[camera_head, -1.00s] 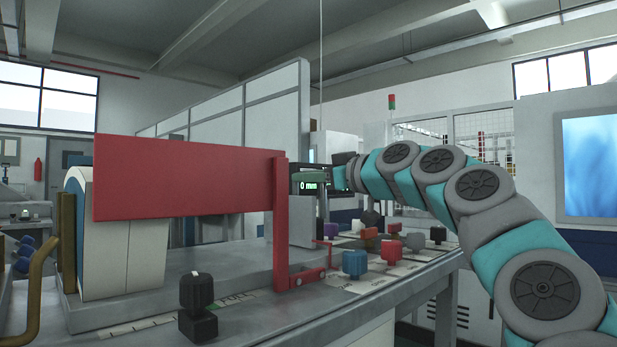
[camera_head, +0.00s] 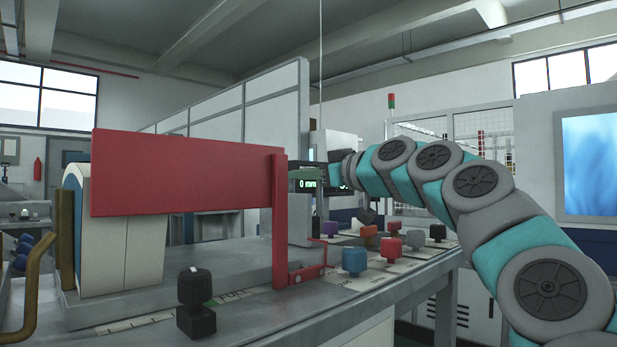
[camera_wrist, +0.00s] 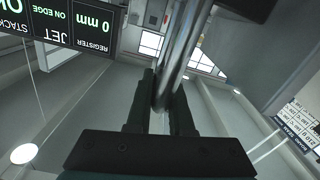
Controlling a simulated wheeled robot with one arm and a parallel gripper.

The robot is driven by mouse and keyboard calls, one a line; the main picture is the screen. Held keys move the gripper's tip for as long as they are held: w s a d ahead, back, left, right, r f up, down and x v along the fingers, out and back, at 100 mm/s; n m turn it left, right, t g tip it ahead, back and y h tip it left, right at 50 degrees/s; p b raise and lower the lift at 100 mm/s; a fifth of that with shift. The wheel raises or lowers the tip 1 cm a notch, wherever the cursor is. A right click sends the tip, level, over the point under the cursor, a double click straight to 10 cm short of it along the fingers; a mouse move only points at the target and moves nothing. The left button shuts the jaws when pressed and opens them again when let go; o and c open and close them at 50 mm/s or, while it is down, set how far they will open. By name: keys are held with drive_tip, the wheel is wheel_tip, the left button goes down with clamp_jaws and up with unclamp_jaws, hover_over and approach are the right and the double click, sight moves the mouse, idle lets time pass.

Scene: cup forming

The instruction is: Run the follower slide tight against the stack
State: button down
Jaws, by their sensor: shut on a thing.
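The stack (camera_head: 110,260) of pale sheets stands on edge on a grey bed at the left, partly hidden by a red panel. A grey upright block (camera_head: 300,222), possibly the follower slide, stands on the bed behind the red post. The panel hides whether it touches the stack. In the wrist view, my gripper (camera_wrist: 163,92) is shut on a shiny metal bar (camera_wrist: 181,48), which runs up between the dark fingers. In the head view, my arm reaches in from the right, and its fingertips are mostly hidden behind the display.
A red panel (camera_head: 185,172) and its post (camera_head: 279,220) stand in front of the bed. A display (camera_wrist: 75,25) reads REGISTER 0 mm and JET ON EDGE. A black knob (camera_head: 195,300) stands on the near bench, and several coloured knobs stand at the right, including a blue one (camera_head: 354,262).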

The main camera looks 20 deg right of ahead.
drive_tip(key=s+a+b, duration=0.2)
drive_tip(key=s+a, duration=0.4)
drive_tip(key=a, duration=0.4)
drive_tip(key=shift+a, duration=0.25)
drive_tip(key=c, duration=0.8)
unclamp_jaws()
drive_tip(key=shift+c, duration=0.2)
drive_tip(key=shift+s+d, duration=0.1)
drive_tip(key=v, duration=0.7)
drive_tip(key=shift+s+d, duration=0.2)
drive_tip(key=shift+s, duration=0.05)
